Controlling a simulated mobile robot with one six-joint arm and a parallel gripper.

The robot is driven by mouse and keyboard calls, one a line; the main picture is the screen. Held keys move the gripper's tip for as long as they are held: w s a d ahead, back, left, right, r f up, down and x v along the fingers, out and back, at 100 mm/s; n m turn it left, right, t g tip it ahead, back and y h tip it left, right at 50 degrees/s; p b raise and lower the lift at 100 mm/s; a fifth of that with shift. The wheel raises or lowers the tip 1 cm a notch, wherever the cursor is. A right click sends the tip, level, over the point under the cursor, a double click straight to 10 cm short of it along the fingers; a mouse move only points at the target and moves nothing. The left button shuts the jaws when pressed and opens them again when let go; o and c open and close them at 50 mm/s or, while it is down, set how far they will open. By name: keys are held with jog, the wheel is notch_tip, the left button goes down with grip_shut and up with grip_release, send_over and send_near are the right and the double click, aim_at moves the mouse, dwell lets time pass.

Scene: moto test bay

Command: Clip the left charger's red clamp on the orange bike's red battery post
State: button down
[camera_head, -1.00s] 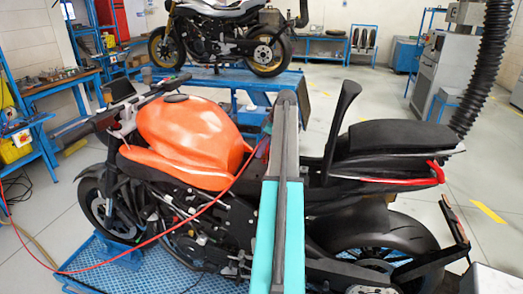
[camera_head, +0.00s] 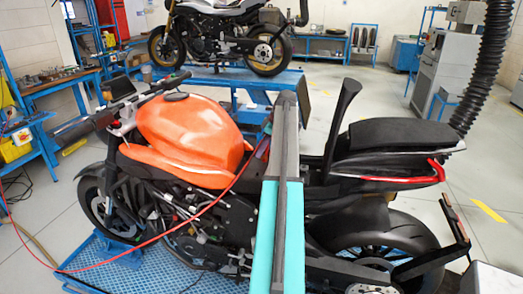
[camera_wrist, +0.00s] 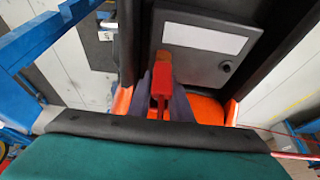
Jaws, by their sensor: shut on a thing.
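My gripper (camera_wrist: 163,94) is shut on the red clamp (camera_wrist: 161,76), seen in the middle of the wrist view. The clamp points toward a grey battery-like box (camera_wrist: 204,62) with a white label. A small orange-brown piece shows at the clamp's far end. I cannot tell whether it is the clamp's jaw or the post, or whether they touch. In the head view, the orange bike (camera_head: 190,130) stands side-on, and my arm hides the gripper and the battery area. A red cable (camera_head: 150,242) runs from the left side to behind my arm. A yellow charger (camera_head: 14,150) is at the left edge.
The bike's black seat (camera_head: 400,135) and tail lie right of my arm. A blue rack (camera_head: 22,120) stands at the left. A second bike (camera_head: 215,35) is on a blue lift behind. The floor at the right is mostly clear.

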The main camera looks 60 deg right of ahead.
jog(key=shift+f, duration=0.15)
jog(key=c, duration=1.5)
grip_release()
jog(key=shift+c, duration=0.2)
jog(key=b+v, duration=0.3)
jog(key=v, duration=1.1)
jog(key=shift+a, duration=0.1)
